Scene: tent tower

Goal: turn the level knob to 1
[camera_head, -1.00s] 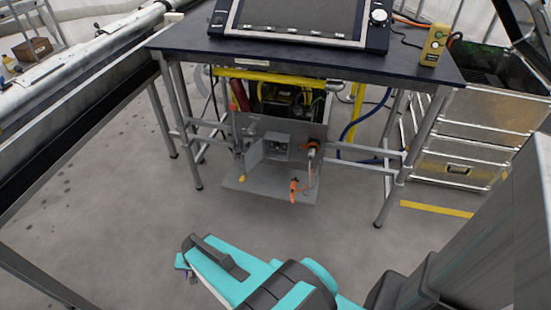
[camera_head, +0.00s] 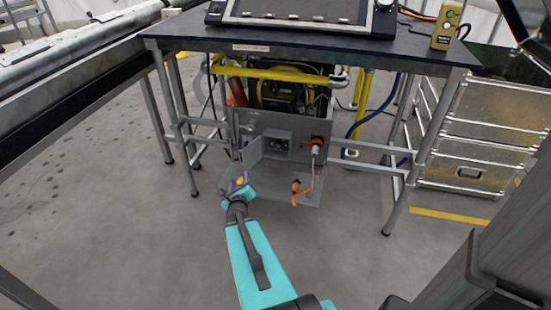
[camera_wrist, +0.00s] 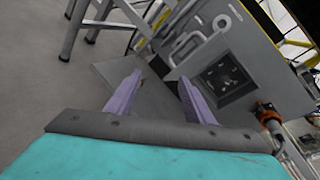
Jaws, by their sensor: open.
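No part in view is readable as a level knob; the labels are too small. Under the table, a grey panel unit (camera_head: 290,125) has an opened flap (camera_head: 253,153) and a small recessed box (camera_head: 277,142) with dark round shapes inside. In the wrist view the recess shows as a dark square (camera_wrist: 228,76) right of my fingers. A round knob-like part (camera_head: 384,3) sits at the top console's right corner, cut by the picture edge. My gripper (camera_head: 236,187) is open with lilac fingers (camera_wrist: 158,88), empty, in front of the unit's lower left edge.
The dark table top (camera_head: 300,46) overhangs the unit, with its legs (camera_head: 182,140) either side. An orange connector (camera_head: 317,142) and a cabled orange plug (camera_head: 295,186) are at the right. Metal cases (camera_head: 470,150) stand further right. The floor in front is clear.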

